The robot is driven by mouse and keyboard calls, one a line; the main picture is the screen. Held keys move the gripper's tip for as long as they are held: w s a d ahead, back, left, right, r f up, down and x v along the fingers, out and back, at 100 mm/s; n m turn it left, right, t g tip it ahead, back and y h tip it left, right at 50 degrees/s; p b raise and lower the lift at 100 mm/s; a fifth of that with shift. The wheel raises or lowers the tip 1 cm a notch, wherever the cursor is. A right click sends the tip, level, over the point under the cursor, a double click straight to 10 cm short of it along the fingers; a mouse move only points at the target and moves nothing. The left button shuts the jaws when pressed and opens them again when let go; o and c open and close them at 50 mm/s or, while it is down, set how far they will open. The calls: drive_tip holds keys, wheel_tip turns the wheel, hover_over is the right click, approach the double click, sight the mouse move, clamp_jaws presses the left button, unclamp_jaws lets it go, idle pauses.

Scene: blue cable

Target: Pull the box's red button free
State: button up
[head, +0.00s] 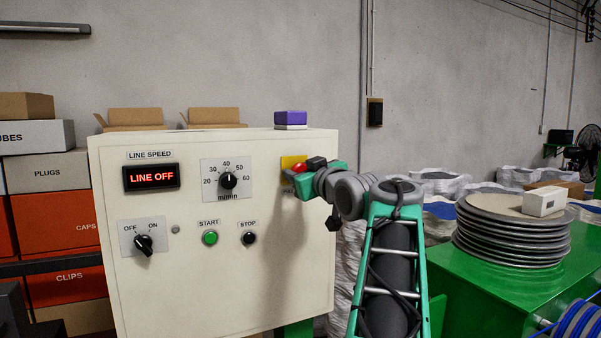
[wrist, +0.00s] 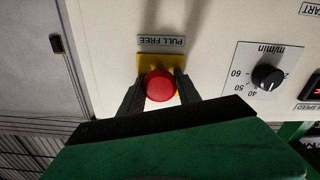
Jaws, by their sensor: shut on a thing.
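The red button (wrist: 159,85) sits on a yellow plate (wrist: 147,65) on the front of the cream control box (head: 130,270), at its upper right. In the wrist view a label reading "PULL FREE" (wrist: 161,43) shows beside the plate, upside down. My gripper (wrist: 160,88) has one dark finger on each side of the button and is shut on it. In the head view the red button (head: 299,168) shows only in part, because my gripper covers much of it and of the yellow plate (head: 291,161).
The box also carries a lit "LINE OFF" display (head: 151,177), a speed knob (head: 228,180), an OFF/ON switch (head: 144,244), a green START button (head: 210,238) and a black STOP button (head: 249,238). A purple and white block (head: 290,118) lies on top. Stacked discs (head: 510,235) stand right.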

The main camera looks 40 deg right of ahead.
clamp_jaws()
